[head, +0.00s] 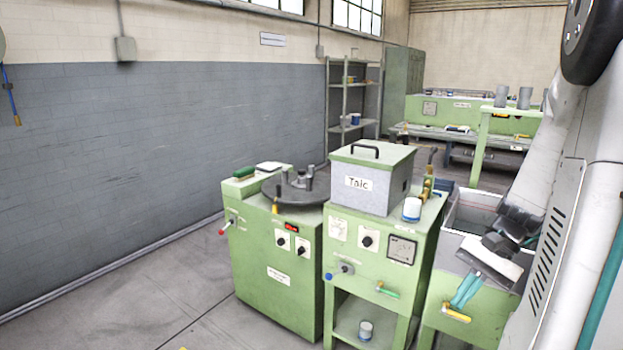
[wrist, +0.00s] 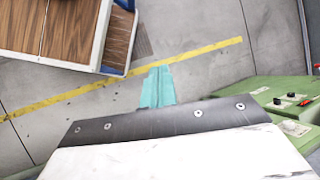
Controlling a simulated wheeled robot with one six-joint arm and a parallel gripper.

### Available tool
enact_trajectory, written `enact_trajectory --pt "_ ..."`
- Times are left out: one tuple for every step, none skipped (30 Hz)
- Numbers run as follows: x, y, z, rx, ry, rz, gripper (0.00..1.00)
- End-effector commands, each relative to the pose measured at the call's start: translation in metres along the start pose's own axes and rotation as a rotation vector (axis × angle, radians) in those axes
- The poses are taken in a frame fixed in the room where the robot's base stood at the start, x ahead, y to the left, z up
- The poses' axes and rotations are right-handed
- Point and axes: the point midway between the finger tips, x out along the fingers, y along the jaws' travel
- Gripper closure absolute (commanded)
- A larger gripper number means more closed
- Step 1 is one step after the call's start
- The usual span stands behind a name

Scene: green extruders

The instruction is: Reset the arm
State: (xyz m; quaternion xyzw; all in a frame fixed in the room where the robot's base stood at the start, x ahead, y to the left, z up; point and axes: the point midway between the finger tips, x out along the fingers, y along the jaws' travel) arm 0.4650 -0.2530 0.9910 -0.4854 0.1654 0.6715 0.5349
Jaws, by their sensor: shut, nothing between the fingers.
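My gripper (head: 465,291) shows in the head view at the lower right, with teal fingers pointing down, in front of the right-hand green machine and its grey open tub (head: 462,213). Its fingers are shut and hold nothing. In the wrist view the teal fingers (wrist: 157,87) are together, seen past the dark edge of a white plate, with concrete floor behind them. My arm comes down along the right side of the head view and hides part of the machine.
A green machine with a grey Talc box (head: 372,182) and a white jar (head: 412,209) stands left of my gripper. Another green machine (head: 275,265) carries a dark round plate. The wrist view shows a wood-topped cart (wrist: 72,30) and a yellow floor line (wrist: 205,50). Floor at left is clear.

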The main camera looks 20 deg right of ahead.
Motion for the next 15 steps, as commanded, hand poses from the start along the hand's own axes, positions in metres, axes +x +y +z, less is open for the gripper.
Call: enact_trajectory --pt "0.002 -0.013 0.021 -0.065 0.021 0.07 1.0" --pt "0.003 -0.018 0.031 -0.099 0.034 0.109 1.0" --pt "0.005 -0.023 0.045 -0.145 0.051 0.161 1.0" --pt "0.007 -0.027 0.055 -0.181 0.066 0.197 1.0" --pt "0.008 -0.031 0.066 -0.218 0.08 0.232 1.0" --pt "0.01 -0.035 0.079 -0.268 0.102 0.276 1.0" --pt "0.011 -0.037 0.089 -0.306 0.118 0.308 1.0" --pt "0.013 -0.04 0.098 -0.347 0.136 0.338 1.0" --pt "0.014 -0.043 0.111 -0.402 0.16 0.375 1.0" --pt "0.016 -0.045 0.12 -0.445 0.179 0.4 1.0" --pt "0.017 -0.046 0.129 -0.489 0.197 0.425 1.0" --pt "0.018 -0.049 0.14 -0.55 0.224 0.454 1.0" --pt "0.02 -0.05 0.149 -0.598 0.242 0.472 1.0" --pt "0.021 -0.051 0.158 -0.646 0.261 0.489 1.0" --pt "0.023 -0.053 0.169 -0.71 0.284 0.506 1.0"
